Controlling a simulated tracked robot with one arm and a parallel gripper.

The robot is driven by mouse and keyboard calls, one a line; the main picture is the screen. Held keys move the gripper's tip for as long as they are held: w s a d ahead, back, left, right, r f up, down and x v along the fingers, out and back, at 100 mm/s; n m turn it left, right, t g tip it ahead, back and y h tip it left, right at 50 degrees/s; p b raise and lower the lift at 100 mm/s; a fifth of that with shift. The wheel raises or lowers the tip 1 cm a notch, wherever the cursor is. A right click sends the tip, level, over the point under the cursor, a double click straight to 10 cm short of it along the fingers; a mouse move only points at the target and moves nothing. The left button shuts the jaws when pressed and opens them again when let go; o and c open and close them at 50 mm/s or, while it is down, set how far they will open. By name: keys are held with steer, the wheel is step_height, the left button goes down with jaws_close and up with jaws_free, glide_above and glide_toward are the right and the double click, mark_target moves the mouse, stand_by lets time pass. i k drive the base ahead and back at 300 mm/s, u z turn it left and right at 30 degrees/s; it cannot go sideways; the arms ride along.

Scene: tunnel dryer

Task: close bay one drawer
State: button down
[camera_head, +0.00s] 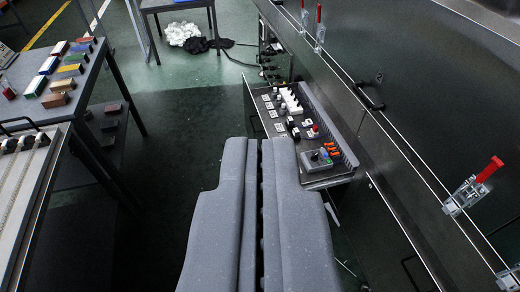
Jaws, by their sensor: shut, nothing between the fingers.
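A drawer (252,110) stands pulled out from the dark metal dryer wall on the right, right of centre in the view. I cannot tell from any label whether it is bay one.
The dryer wall (420,120) carries a red-handled clamp (473,186) and other clamps. A table (75,100) with coloured blocks (55,100) stands at the left. Cables and white and black cloth lie on the floor at the back. Green floor (190,130) is clear between.

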mark_target(340, 169)
steer(key=z, duration=0.2)
steer(key=k, duration=0.35)
steer(key=u, duration=0.6)
steer(key=i, duration=1.35)
steer(key=z, duration=0.5)
